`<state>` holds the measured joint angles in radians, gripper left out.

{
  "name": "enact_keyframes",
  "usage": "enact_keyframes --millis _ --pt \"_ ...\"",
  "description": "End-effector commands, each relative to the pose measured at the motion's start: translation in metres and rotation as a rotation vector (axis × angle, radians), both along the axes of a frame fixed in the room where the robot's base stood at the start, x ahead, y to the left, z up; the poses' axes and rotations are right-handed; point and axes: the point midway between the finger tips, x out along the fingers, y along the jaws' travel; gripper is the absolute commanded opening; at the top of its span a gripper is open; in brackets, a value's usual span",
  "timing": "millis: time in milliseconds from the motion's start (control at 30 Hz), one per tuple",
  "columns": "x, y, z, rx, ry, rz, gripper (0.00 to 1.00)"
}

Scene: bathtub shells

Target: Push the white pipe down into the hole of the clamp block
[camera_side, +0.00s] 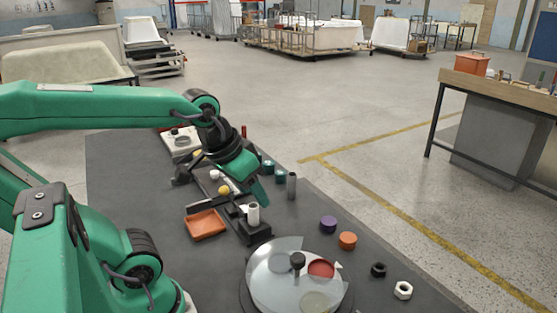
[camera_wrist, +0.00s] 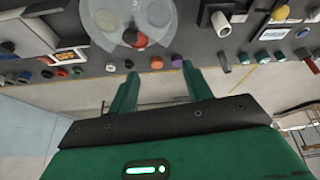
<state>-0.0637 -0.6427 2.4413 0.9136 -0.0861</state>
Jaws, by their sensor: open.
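The white pipe (camera_side: 253,214) stands about upright at the black clamp block (camera_side: 256,235) in the side view, with its upper part showing above the block. How deep it sits in the hole is not clear. In the wrist view the pipe (camera_wrist: 221,24) shows near the top edge, right of centre. My gripper (camera_side: 261,193) is just behind and above the pipe in the side view. Its two green fingers are spread apart in the wrist view (camera_wrist: 161,86), with nothing between them. The pipe lies beyond the fingers, apart from them.
A round turntable (camera_side: 268,268) with a black knob is in front of the block. An orange tray (camera_side: 206,224) lies left of it. A grey cylinder (camera_side: 291,186) stands behind. Purple (camera_side: 328,223) and orange (camera_side: 348,240) caps, a black ring (camera_side: 378,270) and a white nut (camera_side: 403,290) line the right edge.

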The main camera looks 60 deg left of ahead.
Motion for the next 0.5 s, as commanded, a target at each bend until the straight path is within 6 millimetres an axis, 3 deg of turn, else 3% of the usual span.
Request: enact_keyframes --millis 200,500 --pt "-0.014 -0.014 0.001 0.035 -0.055 -0.123 0.5" --pt "-0.017 -0.016 0.001 0.041 -0.061 -0.143 0.5"
